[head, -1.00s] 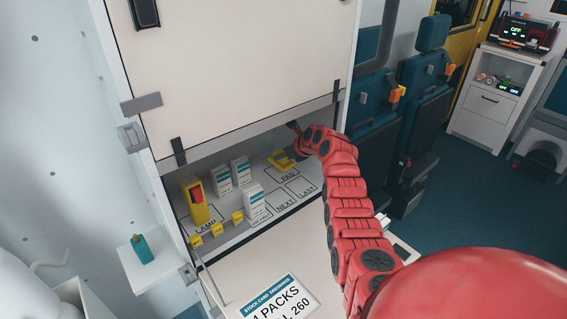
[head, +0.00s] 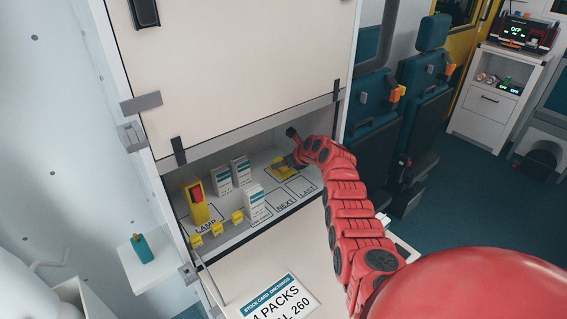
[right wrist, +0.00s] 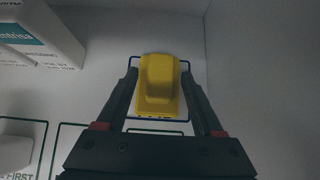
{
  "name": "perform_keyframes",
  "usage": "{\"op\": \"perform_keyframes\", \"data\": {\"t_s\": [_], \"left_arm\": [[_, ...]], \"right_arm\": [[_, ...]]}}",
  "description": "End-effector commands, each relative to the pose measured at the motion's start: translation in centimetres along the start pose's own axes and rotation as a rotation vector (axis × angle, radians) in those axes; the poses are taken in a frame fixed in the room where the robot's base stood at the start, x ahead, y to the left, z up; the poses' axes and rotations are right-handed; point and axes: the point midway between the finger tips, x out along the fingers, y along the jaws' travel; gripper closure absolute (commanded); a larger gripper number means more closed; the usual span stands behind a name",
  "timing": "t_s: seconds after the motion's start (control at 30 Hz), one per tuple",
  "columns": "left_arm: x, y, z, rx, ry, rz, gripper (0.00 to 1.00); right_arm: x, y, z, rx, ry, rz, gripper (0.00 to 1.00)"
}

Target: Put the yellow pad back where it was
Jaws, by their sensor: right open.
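The yellow pad (head: 281,170) lies on the shelf floor of the open compartment, towards its back right. In the right wrist view the yellow pad (right wrist: 159,88) sits within a dark marked outline, with lettering partly showing at its near edge. My right gripper (right wrist: 160,76) is open, with one finger on each side of the pad and narrow gaps between. In the head view my right gripper (head: 289,164) reaches in from the right, partly hidden by its own wrist. My left gripper is not in view.
White dressing packs (head: 256,203) stand left of the pad. A yellow lamp (head: 196,204) stands at the compartment's left end. Marked spaces on the shelf's front right are empty. The raised panel (head: 240,65) hangs above, and side walls bound the compartment.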

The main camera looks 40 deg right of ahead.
Motion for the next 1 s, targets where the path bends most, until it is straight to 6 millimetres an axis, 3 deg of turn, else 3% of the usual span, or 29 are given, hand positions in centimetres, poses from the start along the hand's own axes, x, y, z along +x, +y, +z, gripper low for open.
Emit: {"op": "perform_keyframes", "data": {"t_s": [0.43,1.0], "left_arm": [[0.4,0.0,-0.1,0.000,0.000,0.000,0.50],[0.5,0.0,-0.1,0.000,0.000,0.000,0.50]], "right_arm": [[-2.4,-0.1,0.3,0.000,-0.005,-0.001,0.31],[-10.6,-0.1,0.2,0.000,-0.002,-0.001,0.31]]}}
